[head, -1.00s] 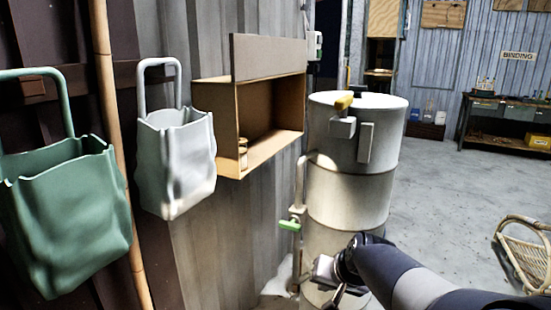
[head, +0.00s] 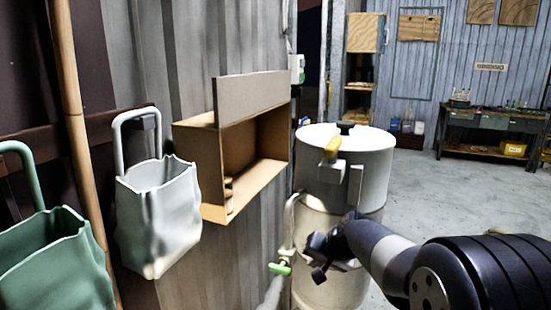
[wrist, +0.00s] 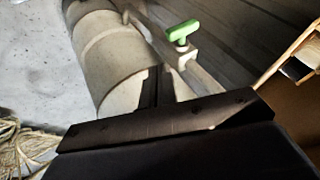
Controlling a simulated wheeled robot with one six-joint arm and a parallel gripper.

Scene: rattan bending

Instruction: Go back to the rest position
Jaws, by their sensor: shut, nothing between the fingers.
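My gripper (head: 319,273) is in front of the lower part of a pale metal drum (head: 328,211) in the head view, just right of a green-handled valve (head: 280,268). In the wrist view its two dark fingers (wrist: 155,86) are together with nothing between them. The drum (wrist: 112,62) and the green valve handle (wrist: 182,30) lie beyond the fingertips there. I cannot tell the exact gap between gripper and drum. My arm reaches in from the lower right of the head view.
An open wooden wall box (head: 214,168) hangs left of the drum. A white bag (head: 158,215) and a green bag (head: 55,262) hang further left beside a bamboo pole (head: 75,130). A workbench (head: 490,125) stands at the back right. Grey floor (head: 425,190) between is open.

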